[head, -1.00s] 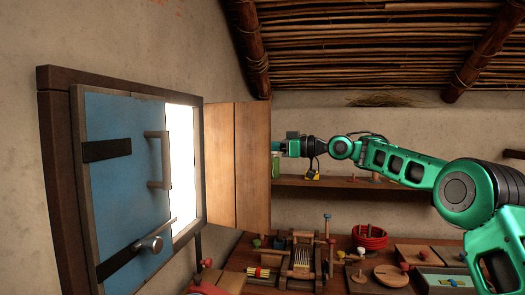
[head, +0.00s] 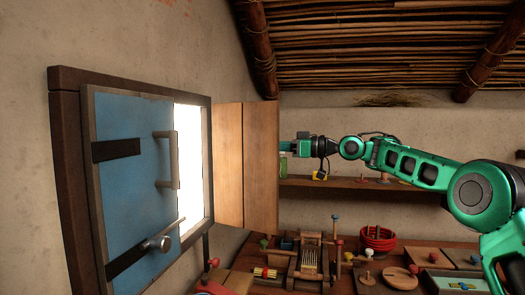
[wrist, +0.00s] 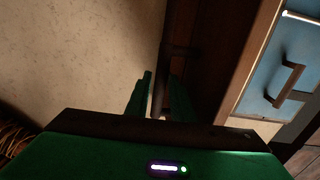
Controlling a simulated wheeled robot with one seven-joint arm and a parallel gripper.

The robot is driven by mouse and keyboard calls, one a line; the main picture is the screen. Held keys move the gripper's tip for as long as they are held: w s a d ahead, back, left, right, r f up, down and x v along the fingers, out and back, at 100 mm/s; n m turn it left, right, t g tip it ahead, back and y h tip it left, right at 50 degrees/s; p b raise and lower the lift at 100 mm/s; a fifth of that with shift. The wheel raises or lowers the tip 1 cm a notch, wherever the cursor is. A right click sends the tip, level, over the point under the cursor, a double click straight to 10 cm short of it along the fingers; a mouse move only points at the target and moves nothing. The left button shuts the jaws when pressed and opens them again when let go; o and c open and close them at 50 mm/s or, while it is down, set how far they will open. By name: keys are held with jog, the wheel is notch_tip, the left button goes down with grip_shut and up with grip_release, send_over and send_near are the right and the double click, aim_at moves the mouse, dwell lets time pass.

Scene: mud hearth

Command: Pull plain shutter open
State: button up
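The plain shutter (head: 262,165) is a bare wooden panel at the right side of the window frame (head: 68,180). It stands swung out from the bright opening (head: 190,150). My gripper is hidden behind its right edge in the head view; only my wrist shows there. In the wrist view my gripper (wrist: 159,95) has its two green fingers on either side of a dark upright handle bar (wrist: 160,88) and looks closed on it. The dark wood of the shutter (wrist: 215,50) is just right of the fingers.
A blue shutter (head: 140,200) with a handle and a metal latch covers the left of the window; it also shows in the wrist view (wrist: 270,70). A shelf (head: 340,184) runs along the back wall. A cluttered workbench (head: 330,270) lies below.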

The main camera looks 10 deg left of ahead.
jog(key=s+d, duration=0.1)
jog(key=d, duration=0.9)
jog(key=shift+d+f, duration=0.1)
